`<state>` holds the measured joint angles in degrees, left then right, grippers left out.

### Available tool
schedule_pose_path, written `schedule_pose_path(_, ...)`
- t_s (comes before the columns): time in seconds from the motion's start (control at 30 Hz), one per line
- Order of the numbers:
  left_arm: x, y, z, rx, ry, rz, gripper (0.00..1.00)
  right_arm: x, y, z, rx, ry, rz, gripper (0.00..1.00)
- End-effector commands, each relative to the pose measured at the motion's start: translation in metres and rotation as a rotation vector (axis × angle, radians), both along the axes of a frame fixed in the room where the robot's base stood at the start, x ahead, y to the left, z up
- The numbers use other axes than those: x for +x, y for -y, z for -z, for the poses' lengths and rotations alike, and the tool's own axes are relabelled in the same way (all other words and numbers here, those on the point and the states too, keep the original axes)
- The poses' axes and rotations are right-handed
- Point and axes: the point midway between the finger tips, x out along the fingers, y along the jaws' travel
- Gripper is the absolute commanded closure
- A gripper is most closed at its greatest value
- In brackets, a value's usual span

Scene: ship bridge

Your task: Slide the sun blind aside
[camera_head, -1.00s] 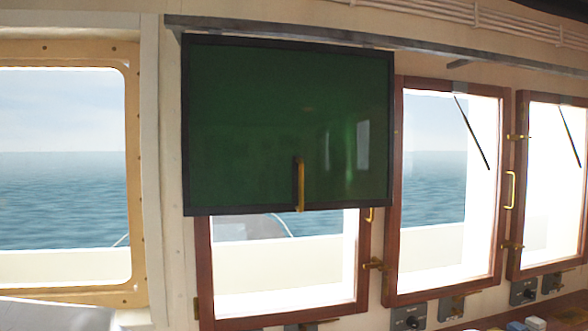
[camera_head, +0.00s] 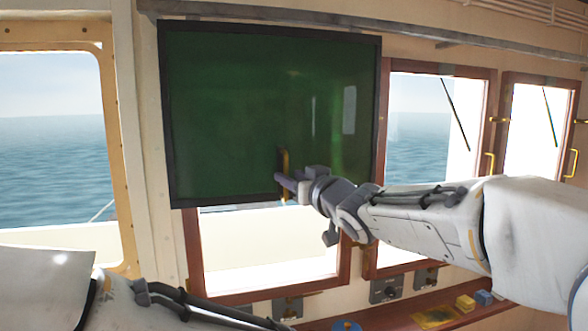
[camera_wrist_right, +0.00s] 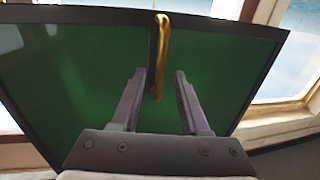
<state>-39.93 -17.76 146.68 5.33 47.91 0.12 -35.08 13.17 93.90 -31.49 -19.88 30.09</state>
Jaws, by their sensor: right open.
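The sun blind (camera_head: 250,110) is a dark green panel in a black frame. It hangs from a grey rail (camera_head: 420,40) over the upper part of a wooden-framed window. Its upright brass handle (camera_head: 286,160) is near the panel's lower edge. My right gripper (camera_head: 285,185) is at the lower part of the handle. In the right wrist view, the open fingers (camera_wrist_right: 160,74) stand either side of the handle (camera_wrist_right: 163,45), with gaps on both sides. My left arm crosses the lower left of the head view; its gripper does not show.
More wooden-framed windows (camera_head: 435,73) with brass latches line the wall to the right. A cream-framed window (camera_head: 112,150) is at the left. Below are grey control boxes (camera_head: 385,290) and a brown ledge (camera_head: 385,318) with small objects. The rail continues right past the blind.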

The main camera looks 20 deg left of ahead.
Motion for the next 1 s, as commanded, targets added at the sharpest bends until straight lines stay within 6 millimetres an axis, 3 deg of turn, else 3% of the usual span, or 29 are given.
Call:
schedule_pose_path(0.2, 0.000, 0.000, -0.012, 0.000, 0.000, -0.001, 0.55, 0.019, -0.019, -0.001, -0.001, -0.001, 0.001, 0.55)
schedule_pose_path(0.57, 0.000, 0.000, -0.013, 0.000, 0.000, -0.001, 0.55, 0.023, -0.023, 0.000, -0.001, -0.001, 0.001, 0.55)
schedule_pose_path(0.7, 0.000, 0.000, -0.013, 0.000, 0.000, -0.001, 0.55, 0.023, -0.023, 0.000, -0.001, -0.001, 0.001, 1.00)
schedule_pose_path(1.0, 0.000, 0.000, -0.013, 0.000, 0.000, -0.001, 0.55, 0.023, -0.022, 0.000, -0.001, -0.001, 0.001, 1.00)
